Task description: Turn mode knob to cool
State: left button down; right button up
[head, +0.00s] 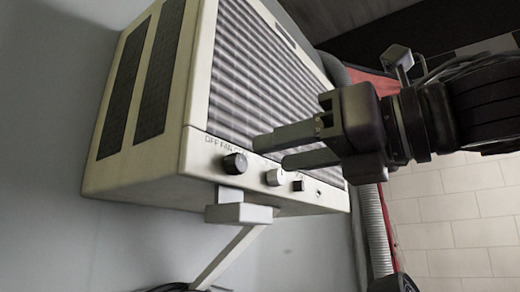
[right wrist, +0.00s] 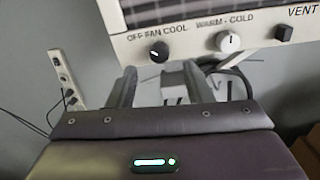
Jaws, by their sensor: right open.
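The black mode knob (head: 235,163) sits at the left of the control strip of a cream air conditioner (head: 195,150). In the right wrist view the mode knob (right wrist: 159,51) is below the words OFF FAN COOL. A small pale mark shows on its left part; its exact setting is hard to read. My right gripper (head: 272,152) is open and empty, reaching in from the right in front of the panel. In the right wrist view its fingers (right wrist: 160,70) are spread to either side below the mode knob, apart from it. My left gripper is not in view.
A light WARM-COLD knob (right wrist: 228,41) and a dark VENT knob (right wrist: 284,33) are right of the mode knob. A pale bracket (head: 238,212) juts out under the unit. A wall socket strip (right wrist: 64,80) is at the left. A ribbed hose (head: 376,230) hangs at the right.

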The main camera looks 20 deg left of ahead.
aim_at(242, 161)
jog(key=p+x, duration=0.1)
jog(key=x, duration=0.4)
jog(key=shift+p, duration=0.3)
jog(key=shift+d, duration=0.15)
jog(key=shift+c, duration=0.5)
jog(key=c, duration=0.9)
